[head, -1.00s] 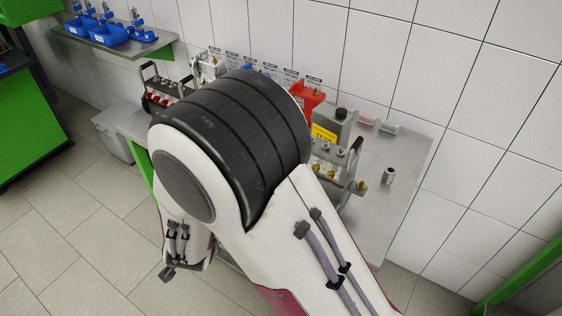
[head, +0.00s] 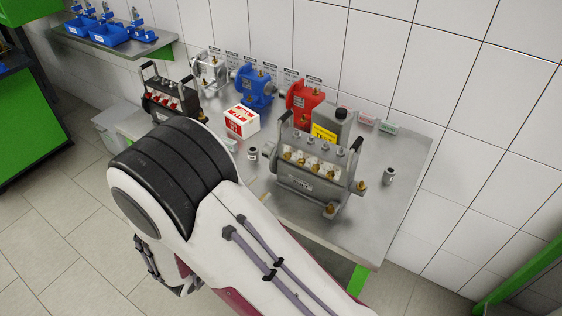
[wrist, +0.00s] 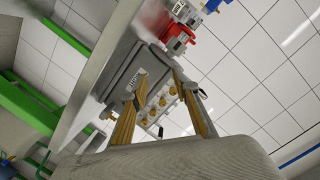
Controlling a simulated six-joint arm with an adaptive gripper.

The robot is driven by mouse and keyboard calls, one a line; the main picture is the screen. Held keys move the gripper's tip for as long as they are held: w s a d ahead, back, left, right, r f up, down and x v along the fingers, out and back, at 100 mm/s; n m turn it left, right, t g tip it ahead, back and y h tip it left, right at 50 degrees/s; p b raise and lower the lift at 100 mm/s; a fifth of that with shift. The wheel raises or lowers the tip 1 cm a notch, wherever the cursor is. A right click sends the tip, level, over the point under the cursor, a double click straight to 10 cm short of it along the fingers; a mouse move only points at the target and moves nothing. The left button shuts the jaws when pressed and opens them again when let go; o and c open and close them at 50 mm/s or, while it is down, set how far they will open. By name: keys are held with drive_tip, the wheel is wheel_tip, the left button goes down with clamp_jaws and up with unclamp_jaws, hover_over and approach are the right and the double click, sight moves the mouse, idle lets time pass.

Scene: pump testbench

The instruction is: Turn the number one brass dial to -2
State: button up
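A grey pump block (head: 312,187) with two black-gripped handles stands on the metal table in the head view. A row of several brass dials (head: 302,161) runs along its upper front. The dials also show in the wrist view (wrist: 162,101), beyond and between my fingers. Their numbers and settings are too small to read, so I cannot tell which is number one. My gripper (wrist: 159,76) shows two yellowish fingers spread apart with nothing held between them. The fingers look short of the dials, but contact is hard to judge. In the head view the gripper is hidden behind my arm.
A red-and-white box (head: 242,121), blue pump (head: 255,90), red pump (head: 303,105) and silver pump (head: 210,72) stand behind. A black-handled unit (head: 168,101) is at left. Small metal fittings (head: 389,176) stand on the table (head: 400,150), whose right side is mostly clear.

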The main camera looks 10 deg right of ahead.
sight(285, 158)
drive_tip(key=r+h, duration=0.1)
drive_tip(key=s+d+r+m, duration=0.1)
drive_tip(key=r, duration=0.1)
drive_tip(key=d+r+m+h, duration=0.1)
drive_tip(key=shift+s+r+t+h, duration=0.15)
drive_tip(key=shift+r+t+h, duration=0.15)
drive_tip(key=shift+r, duration=0.05)
drive_tip(key=shift+d, duration=0.1)
drive_tip(key=shift+x, duration=3.8)
drive_tip(key=shift+f, duration=0.1)
clamp_jaws()
